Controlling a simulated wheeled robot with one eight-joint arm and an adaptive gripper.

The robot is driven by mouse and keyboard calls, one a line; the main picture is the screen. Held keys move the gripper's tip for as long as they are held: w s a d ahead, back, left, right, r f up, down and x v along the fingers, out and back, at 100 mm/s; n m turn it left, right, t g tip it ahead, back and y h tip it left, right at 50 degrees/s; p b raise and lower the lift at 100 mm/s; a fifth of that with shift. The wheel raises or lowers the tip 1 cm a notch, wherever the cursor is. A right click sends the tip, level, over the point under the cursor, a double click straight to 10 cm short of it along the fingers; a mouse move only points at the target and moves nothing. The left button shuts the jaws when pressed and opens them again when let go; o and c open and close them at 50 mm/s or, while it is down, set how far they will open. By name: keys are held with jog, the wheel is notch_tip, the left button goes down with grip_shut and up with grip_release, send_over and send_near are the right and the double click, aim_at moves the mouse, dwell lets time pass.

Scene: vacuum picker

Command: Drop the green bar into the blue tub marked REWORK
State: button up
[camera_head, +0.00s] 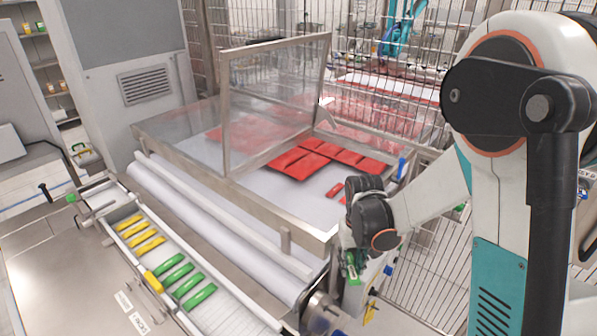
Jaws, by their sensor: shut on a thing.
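My gripper (354,258) hangs at the end of the arm, right of centre and just outside the front right corner of the white-bedded machine. It is shut on a green bar (351,272), which shows small and partly hidden at the fingertips. Several other green bars (187,284) lie in a row on the narrow conveyor tray (230,309) at the lower left, apart from my gripper. I see no blue tub marked REWORK in this view.
Several yellow bars (135,230) lie on the same conveyor. Red packets (300,160) lie on the machine bed (280,195) behind a raised clear guard (275,100). A white roll (205,225) runs along its front. A wire fence (430,225) stands behind and to the right.

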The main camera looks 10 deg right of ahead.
notch_tip(320, 180, down, 9)
jog(key=b, duration=0.8)
jog(key=shift+r, duration=0.15)
